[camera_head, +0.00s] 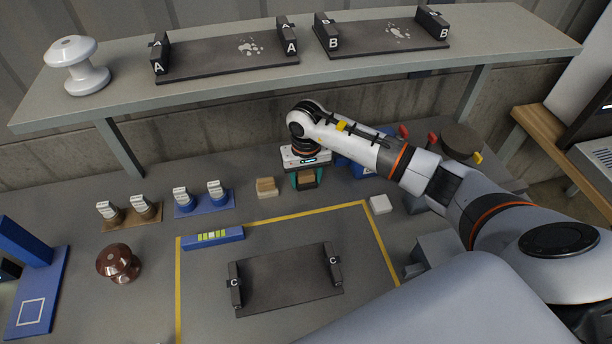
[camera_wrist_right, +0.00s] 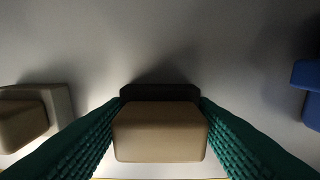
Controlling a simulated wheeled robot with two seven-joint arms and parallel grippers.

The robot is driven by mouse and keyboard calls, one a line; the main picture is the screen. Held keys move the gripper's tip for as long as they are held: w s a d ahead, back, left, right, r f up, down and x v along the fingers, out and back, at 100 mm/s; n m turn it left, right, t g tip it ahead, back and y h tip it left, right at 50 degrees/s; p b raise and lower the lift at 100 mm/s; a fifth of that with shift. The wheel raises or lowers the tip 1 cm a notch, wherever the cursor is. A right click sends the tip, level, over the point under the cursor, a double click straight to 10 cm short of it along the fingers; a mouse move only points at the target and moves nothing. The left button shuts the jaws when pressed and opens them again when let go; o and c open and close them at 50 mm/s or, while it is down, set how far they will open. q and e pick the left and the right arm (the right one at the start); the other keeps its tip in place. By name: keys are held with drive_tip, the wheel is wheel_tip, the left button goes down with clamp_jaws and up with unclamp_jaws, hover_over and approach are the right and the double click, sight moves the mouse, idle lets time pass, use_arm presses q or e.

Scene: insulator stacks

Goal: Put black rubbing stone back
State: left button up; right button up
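The black rubbing stone (camera_wrist_right: 160,91) has a black base under a tan handle block (camera_wrist_right: 160,132). It stands upright on the workbench, and its handle also shows in the head view (camera_head: 306,177). My right gripper (camera_head: 306,181) reaches down over it. In the right wrist view its green ridged fingers (camera_wrist_right: 160,112) lie along both sides of the stone with no visible gap, so they look shut on it. My left gripper is not in view.
A similar stone with a pale base (camera_head: 266,188) stands just left of the gripper. A white block (camera_head: 380,204) lies to the right and a blue item (camera_head: 362,171) behind it. A blue level (camera_head: 213,238) and stand C (camera_head: 287,282) lie inside the yellow outline. A shelf (camera_head: 215,90) overhangs the back.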

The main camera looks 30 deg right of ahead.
sight(306, 174)
drive_tip(key=o, duration=0.3)
wheel_tip(306, 174, up, 7)
drive_tip(key=shift+r+b, duration=0.15)
drive_tip(key=shift+b, duration=0.35)
drive_tip(key=shift+r, duration=0.3)
